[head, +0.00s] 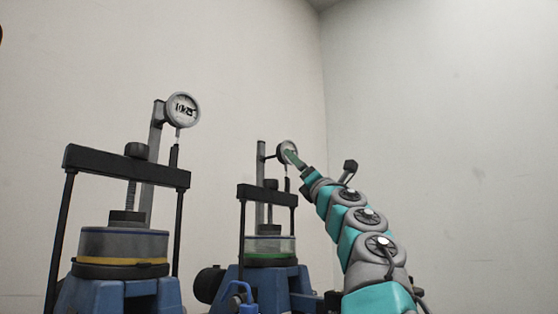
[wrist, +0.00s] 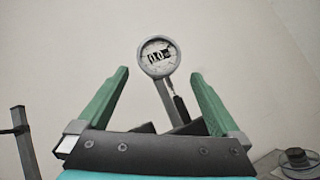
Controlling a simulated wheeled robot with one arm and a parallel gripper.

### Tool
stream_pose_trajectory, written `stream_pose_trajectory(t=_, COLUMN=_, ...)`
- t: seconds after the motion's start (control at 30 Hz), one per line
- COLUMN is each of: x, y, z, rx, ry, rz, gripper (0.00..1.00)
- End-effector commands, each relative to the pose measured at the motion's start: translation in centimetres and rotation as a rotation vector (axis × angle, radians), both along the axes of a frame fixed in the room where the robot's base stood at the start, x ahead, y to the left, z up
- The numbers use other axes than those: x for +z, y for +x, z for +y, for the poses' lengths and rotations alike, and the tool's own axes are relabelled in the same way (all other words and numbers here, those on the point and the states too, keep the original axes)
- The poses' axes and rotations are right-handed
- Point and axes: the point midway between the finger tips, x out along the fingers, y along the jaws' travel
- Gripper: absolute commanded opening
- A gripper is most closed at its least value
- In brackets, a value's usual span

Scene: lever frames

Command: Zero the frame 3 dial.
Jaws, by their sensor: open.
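The far lever frame (head: 267,195) has a green band and a round dial (head: 283,147) on a post, partly hidden by my gripper in the head view. In the wrist view this dial (wrist: 158,56) shows whole, with a display that seems to begin 0.0; the last part is unclear. My gripper (head: 291,158) is at the dial in the head view. In the wrist view my gripper (wrist: 159,74) is open, its two green fingers apart, with the dial ahead between their tips and nothing held. I see no frame number.
A nearer lever frame (head: 126,166) with a yellow band stands at the left; its dial (head: 183,109) seems to read about 10.2. A dark post (wrist: 22,140) is at the left of the wrist view. A round dark part (wrist: 297,158) is at its lower right. Plain walls stand behind.

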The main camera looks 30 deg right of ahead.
Motion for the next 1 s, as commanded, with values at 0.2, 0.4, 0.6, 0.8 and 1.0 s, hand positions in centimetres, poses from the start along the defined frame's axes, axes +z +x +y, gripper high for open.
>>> stream_pose_trajectory(t=0.2, x=1.7, y=1.2, z=0.0, rx=0.002, ry=-0.006, rz=-0.001, gripper=1.00)
stream_pose_trajectory(t=0.4, x=3.5, y=3.4, z=-0.3, rx=0.002, ry=-0.001, rz=0.000, gripper=1.00)
stream_pose_trajectory(t=0.6, x=4.7, y=5.0, z=-0.3, rx=0.003, ry=-0.002, rz=0.000, gripper=1.00)
stream_pose_trajectory(t=0.8, x=5.0, y=5.9, z=-0.4, rx=0.003, ry=-0.001, rz=0.001, gripper=1.00)
stream_pose_trajectory(t=1.0, x=4.9, y=6.0, z=-0.4, rx=0.002, ry=-0.001, rz=0.000, gripper=1.00)
